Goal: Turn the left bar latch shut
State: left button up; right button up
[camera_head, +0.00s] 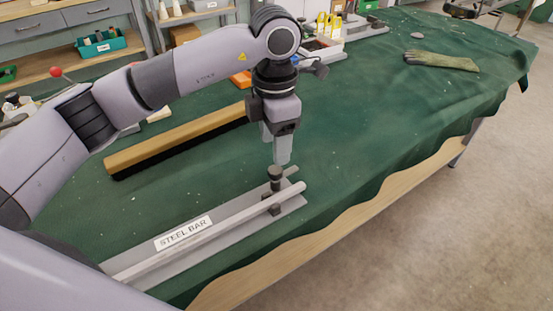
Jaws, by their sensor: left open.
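A long steel bar (230,223) lies in a grey channel base (143,257) with a "STEEL BAR" label (183,233), near the front edge of the table. At its right end stands a latch with a dark round knob (275,173) on top and a dark block (270,204) below. My left gripper (281,160) points down just above the knob, with its light grey fingers close over it. It is open. Whether the fingers touch the knob cannot be told. The bar's left end is hidden by my arm. My right gripper is not in view.
A wooden brush-like bar (175,141) lies behind the channel on the green cloth (360,140). A work glove (441,61) and a grey stone-like thing (417,35) lie at the far right. Boxes and bottles stand at the back. The cloth right of the latch is clear.

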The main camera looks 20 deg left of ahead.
aim_at(275, 169)
pick_arm(q)
notch_tip(275, 169, down, 6)
jog(key=shift+f, duration=0.1)
jog(key=c, duration=1.1)
